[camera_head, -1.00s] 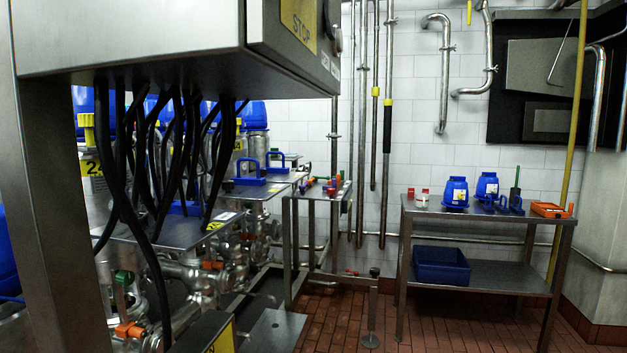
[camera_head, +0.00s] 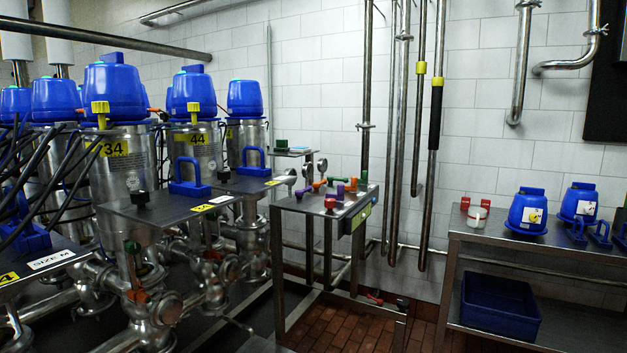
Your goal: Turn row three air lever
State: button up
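A small steel stand (camera_head: 290,206) near the middle carries several small coloured levers or handles. I can make out an orange one (camera_head: 318,184), a purple one (camera_head: 340,191) and a green one (camera_head: 363,178), with a red knob (camera_head: 330,203) at the front. Left of it stand steel valve columns with blue caps, labelled 34 (camera_head: 116,149) and 44 (camera_head: 197,138). An orange handle (camera_head: 137,295) sits on the pipework below. I cannot tell which of these is the row three air lever. My gripper is not in view.
A steel table (camera_head: 480,240) at the right bears blue caps (camera_head: 527,212) and blue handles, with a dark blue bin (camera_head: 500,305) on its shelf. Vertical pipes (camera_head: 400,140) line the tiled wall. Brown tiled floor (camera_head: 340,325) shows between stand and table.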

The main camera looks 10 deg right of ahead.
aim_at(316, 185)
jog(key=i+l+u, duration=0.15)
jog(key=i+l, duration=0.8)
jog(key=i+l+z, duration=0.2)
jog(key=i+l, duration=0.2)
jog(key=l, duration=0.2)
